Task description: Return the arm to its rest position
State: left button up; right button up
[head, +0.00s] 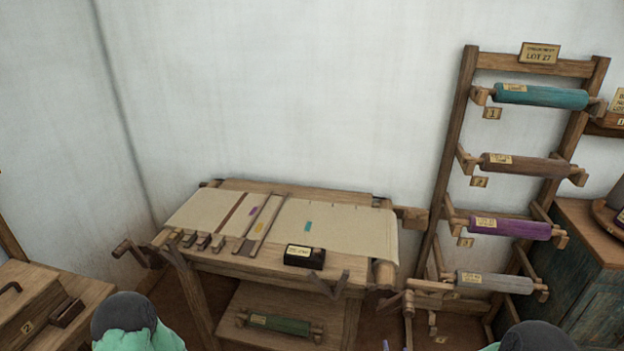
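Neither of my grippers shows in the head view. Only rounded dark grey and mint-green parts of my own arms show at the bottom edge, one at lower left and one at lower right. The rest of both arms is out of frame, so I cannot tell what the grippers hold. The wooden loom table (232,262) stands ahead, with beige cloth (345,228) stretched over its top. Small coloured patches and wooden bars lie across the cloth. A black labelled box (304,257) sits at the table's front edge.
A wooden rack (455,140) at right holds teal (540,96), brown (525,167), purple (510,228) and grey (494,282) rolls. A green roll (279,324) lies on the table's lower shelf. A wooden chest (30,305) stands at lower left, a blue-green cabinet (575,265) at right.

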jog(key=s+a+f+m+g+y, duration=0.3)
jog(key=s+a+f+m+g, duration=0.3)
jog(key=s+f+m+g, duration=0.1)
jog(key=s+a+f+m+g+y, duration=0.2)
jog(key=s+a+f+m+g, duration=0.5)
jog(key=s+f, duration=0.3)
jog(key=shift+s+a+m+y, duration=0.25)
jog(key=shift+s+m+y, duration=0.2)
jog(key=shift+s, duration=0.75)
